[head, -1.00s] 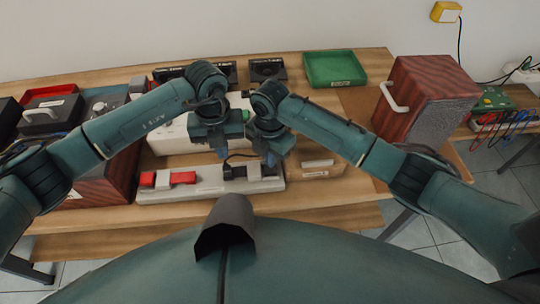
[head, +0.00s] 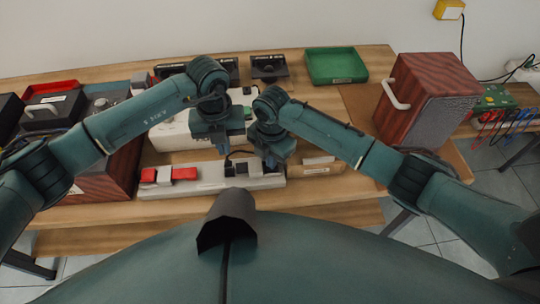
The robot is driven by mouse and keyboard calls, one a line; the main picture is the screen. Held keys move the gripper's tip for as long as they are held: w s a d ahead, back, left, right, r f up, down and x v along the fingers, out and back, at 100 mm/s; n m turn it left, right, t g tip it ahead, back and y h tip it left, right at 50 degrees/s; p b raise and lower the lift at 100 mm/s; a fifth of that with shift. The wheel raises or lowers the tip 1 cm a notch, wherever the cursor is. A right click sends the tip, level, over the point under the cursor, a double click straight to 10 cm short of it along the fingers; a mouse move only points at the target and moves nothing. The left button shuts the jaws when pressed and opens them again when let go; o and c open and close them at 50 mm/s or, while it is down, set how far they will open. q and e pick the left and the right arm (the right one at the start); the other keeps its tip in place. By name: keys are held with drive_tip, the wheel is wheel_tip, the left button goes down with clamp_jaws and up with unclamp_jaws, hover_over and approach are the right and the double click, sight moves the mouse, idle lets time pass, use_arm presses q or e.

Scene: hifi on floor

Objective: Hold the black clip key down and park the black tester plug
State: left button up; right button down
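A pale terminal strip (head: 212,187) lies near the table's front edge. A red clip key (head: 183,174) is on its left part. A black part (head: 237,169) with a thin dark cable sits on its right part, beside a grey block (head: 255,167); I cannot tell whether it is the black clip key or the tester plug. My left gripper (head: 222,151) points down just behind and above this black part. My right gripper (head: 271,161) points down at the strip's right end, close to the grey block. The fingertips of both are small and partly hidden, so their opening is unclear.
A white box (head: 178,138) stands behind the strip. A green tray (head: 336,67) and black devices (head: 268,68) are at the back. A wooden speaker cabinet (head: 430,98) with a white handle stands at right. A small cardboard-coloured box (head: 318,168) lies right of the strip.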

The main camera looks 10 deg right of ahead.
sight(227, 163)
use_arm(q)
drive_tip(key=o, duration=0.3)
drive_tip(key=shift+a+r+t, duration=0.25)
drive_tip(key=shift+r+t, duration=0.05)
drive_tip(key=shift+r, duration=0.1)
drive_tip(key=o, duration=0.6)
drive_tip(key=r, duration=0.1)
drive_tip(key=s+a+r+t+h, duration=0.1)
drive_tip(key=s+r+t, duration=0.1)
drive_tip(key=shift+s+a+r+m+h, duration=0.25)
drive_tip(key=shift+a+r+m+h, duration=0.05)
use_arm(e)
drive_tip(key=shift+s+f, duration=0.1)
use_arm(q)
drive_tip(key=shift+o, duration=0.3)
drive_tip(key=shift+s+r, duration=0.1)
drive_tip(key=shift+s, duration=0.2)
drive_tip(key=x, duration=1.1)
drive_tip(key=shift+w+d+f, duration=0.15)
drive_tip(key=shift+f, duration=0.15)
drive_tip(key=shift+c, duration=0.5)
clamp_jaws()
drive_tip(key=c, duration=0.6)
unclamp_jaws()
clamp_jaws()
